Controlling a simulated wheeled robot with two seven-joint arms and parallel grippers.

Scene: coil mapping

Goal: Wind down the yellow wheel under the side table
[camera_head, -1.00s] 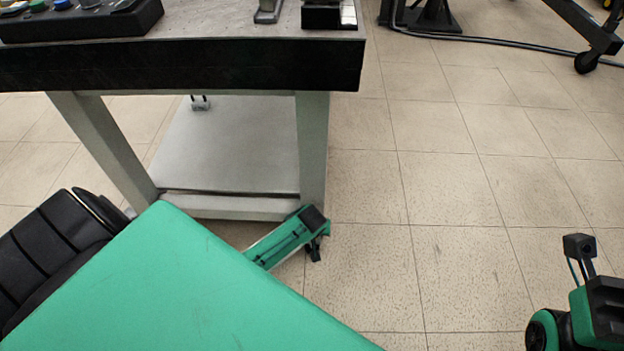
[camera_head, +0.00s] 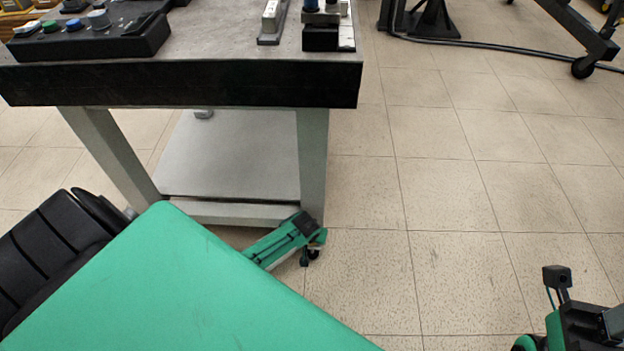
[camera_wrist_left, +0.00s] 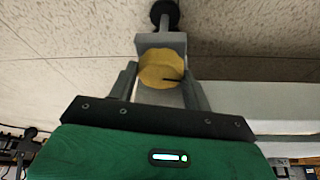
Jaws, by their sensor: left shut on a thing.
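The yellow wheel (camera_wrist_left: 161,70) shows in the left wrist view, with a dark slot on its right side. My left gripper (camera_wrist_left: 160,88) has one grey finger on each side of it and is shut on it. In the head view my left wrist (camera_head: 300,226) is low at the foot of the side table's near right leg; the fingers and the wheel are hidden there. The side table (camera_head: 190,84) has a dark front edge and grey legs. My right wrist (camera_head: 580,326) is at the lower right corner, far from the table; its fingers cannot be made out.
A lower shelf (camera_head: 235,160) spans the table legs. Switches and a black button box (camera_head: 95,38) are on the tabletop. A black caster (camera_wrist_left: 165,15) is just beyond the wheel. A black stand (camera_head: 430,20) and cable are at the back right. The tiled floor right of the table is clear.

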